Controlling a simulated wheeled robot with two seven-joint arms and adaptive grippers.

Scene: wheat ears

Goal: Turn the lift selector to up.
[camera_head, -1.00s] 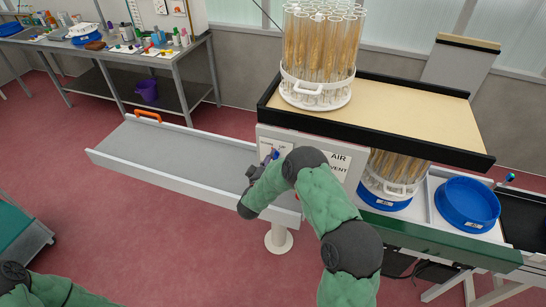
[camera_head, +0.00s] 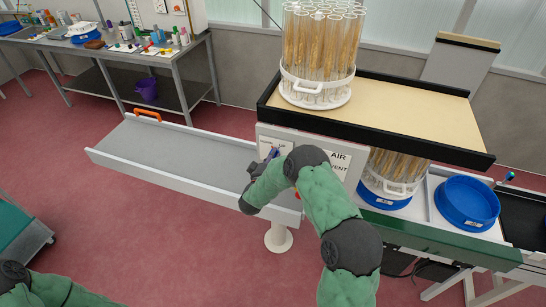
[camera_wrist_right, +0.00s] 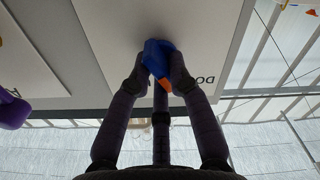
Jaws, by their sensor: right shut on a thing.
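The lift selector is a blue knob with an orange mark (camera_wrist_right: 158,57) on a pale panel in the right wrist view. My right gripper (camera_wrist_right: 159,68) is shut on it, with one dark finger on each side. Part of a dark label starting "DO" shows on the panel right of the knob. In the head view my right gripper (camera_head: 270,158) is at the left part of the white panel (camera_head: 333,165), below small lettering that looks like "UP". The fingers and my arm hide much of the knob there. My left arm shows at the bottom left; its gripper is out of view.
A rack of wheat-ear tubes (camera_head: 318,60) stands on the tan platform (camera_head: 400,108) above the panel. Another rack (camera_head: 395,178) is below it, beside a blue bowl (camera_head: 467,203). A long grey tray (camera_head: 170,155) with an orange handle extends left of the panel.

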